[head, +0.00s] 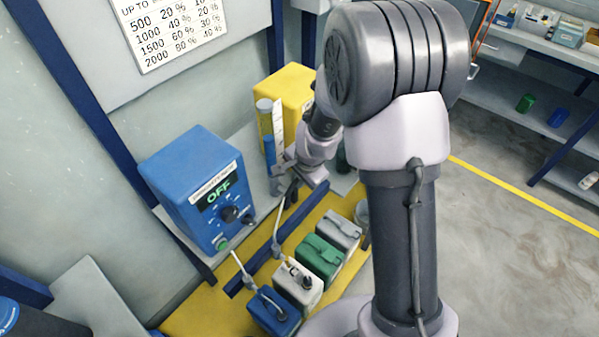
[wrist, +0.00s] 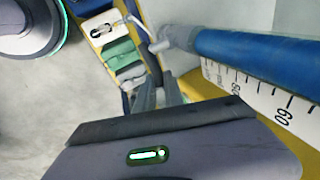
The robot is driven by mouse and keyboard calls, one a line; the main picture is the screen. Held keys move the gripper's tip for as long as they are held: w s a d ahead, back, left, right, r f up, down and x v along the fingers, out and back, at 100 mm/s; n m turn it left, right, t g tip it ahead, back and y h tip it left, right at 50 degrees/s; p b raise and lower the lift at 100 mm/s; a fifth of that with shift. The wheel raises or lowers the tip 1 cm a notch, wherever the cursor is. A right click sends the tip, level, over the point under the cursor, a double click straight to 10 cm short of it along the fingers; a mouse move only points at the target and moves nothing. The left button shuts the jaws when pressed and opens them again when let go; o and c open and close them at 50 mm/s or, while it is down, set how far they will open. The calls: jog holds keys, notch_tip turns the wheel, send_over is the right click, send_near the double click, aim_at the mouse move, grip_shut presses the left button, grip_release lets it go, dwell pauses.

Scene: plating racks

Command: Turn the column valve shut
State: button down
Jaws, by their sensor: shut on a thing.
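The column (head: 269,150) is a blue upright tube beside a white scale, at the back of the bench in the head view. In the wrist view the column (wrist: 255,52) runs in from the right and ends in a grey fitting with the valve (wrist: 172,38) and a thin white spout. My gripper (head: 287,180) is at the column's lower end. In the wrist view my gripper's narrow fingers (wrist: 158,75) reach up to the valve and are shut on it. The exact grip and the handle's angle are partly hidden.
A blue control box (head: 200,185) reading OFF stands left of the column. A yellow box (head: 290,90) stands behind it. Blue (head: 272,310), white (head: 297,288), green (head: 320,258) and grey (head: 340,232) canisters line the yellow platform below. Open floor (head: 500,230) lies right.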

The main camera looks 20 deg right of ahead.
aim_at(294, 182)
jog(key=p, duration=0.1)
jog(key=r+p, duration=0.1)
jog(key=p, duration=0.1)
jog(key=h+p, duration=0.1)
jog(key=shift+s+a+r+t, duration=0.25)
jog(key=shift+s+r+t, duration=0.05)
jog(key=shift+r+t, duration=0.1)
jog(key=shift+s+a+h+p, duration=0.15)
jog(key=shift+h+p, duration=0.35)
jog(key=shift+p, duration=0.55)
jog(key=shift+a+f+n+t+h, duration=0.25)
jog(key=shift+n+t+h, duration=0.15)
jog(key=shift+t+h, duration=0.3)
jog(key=t+h+b, duration=0.1)
jog(key=b, duration=0.1)
jog(key=a+t+h+b, duration=0.1)
jog(key=b, duration=0.1)
jog(key=shift+s+f+n+b, duration=0.1)
jog(key=shift+s+n+b, duration=0.2)
jog(key=shift+s, duration=0.1)
jog(key=b, duration=0.1)
jog(key=t+h+b, duration=0.1)
jog(key=h+b, duration=0.1)
jog(key=shift+s+a+r+t+b, duration=0.25)
jog(key=shift+s+a+t+b, duration=0.05)
jog(key=shift+t+b, duration=0.1)
jog(key=shift+s+a+r+n+b, duration=0.15)
jog(key=shift+n+b, duration=0.15)
jog(key=shift+b, duration=0.25)
jog(key=shift+t+h, duration=0.3)
